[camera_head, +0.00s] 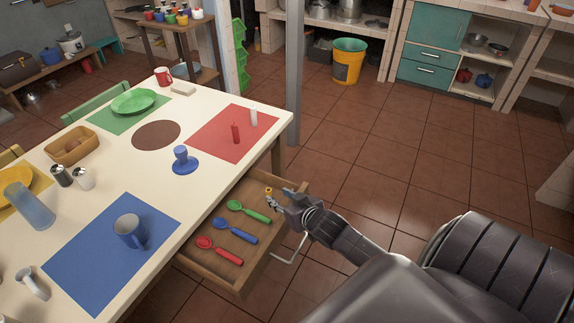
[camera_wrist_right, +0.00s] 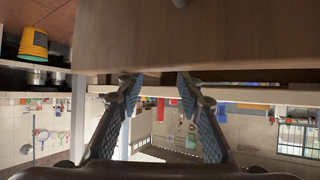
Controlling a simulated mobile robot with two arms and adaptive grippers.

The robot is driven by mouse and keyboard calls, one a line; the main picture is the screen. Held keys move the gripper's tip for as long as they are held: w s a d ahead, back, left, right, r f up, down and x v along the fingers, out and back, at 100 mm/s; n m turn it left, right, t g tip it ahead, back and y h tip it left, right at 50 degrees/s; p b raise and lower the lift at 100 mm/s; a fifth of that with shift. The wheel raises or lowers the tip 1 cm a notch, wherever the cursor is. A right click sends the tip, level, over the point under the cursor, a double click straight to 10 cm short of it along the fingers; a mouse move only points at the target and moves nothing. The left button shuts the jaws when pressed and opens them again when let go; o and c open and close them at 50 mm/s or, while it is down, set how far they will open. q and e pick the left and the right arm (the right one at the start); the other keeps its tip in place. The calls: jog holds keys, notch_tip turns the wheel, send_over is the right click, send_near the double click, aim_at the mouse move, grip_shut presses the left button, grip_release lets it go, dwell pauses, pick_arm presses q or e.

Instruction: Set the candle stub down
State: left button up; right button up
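Two small upright stubs stand on the red placemat (camera_head: 212,147): a red one (camera_head: 236,133) and a white one (camera_head: 254,117). I cannot tell which one is the named candle stub. My right gripper (camera_head: 279,197) is over the far right part of the open drawer, well apart from both stubs. In the right wrist view its two blue-padded fingers (camera_wrist_right: 158,77) are spread, with nothing between them. A small yellow thing (camera_head: 269,190) shows beside the fingers, partly hidden. My left gripper is not in view.
The open drawer (camera_head: 274,176) holds a green spoon (camera_head: 248,211), a blue spoon (camera_head: 235,231) and a red spoon (camera_head: 219,250). A blue candlestick-like holder (camera_head: 184,162) stands on the table (camera_head: 190,195). A blue mug (camera_head: 130,231) is on the blue placemat (camera_head: 85,262).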

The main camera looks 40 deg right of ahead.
jog(key=v, duration=0.5)
dwell(0.6)
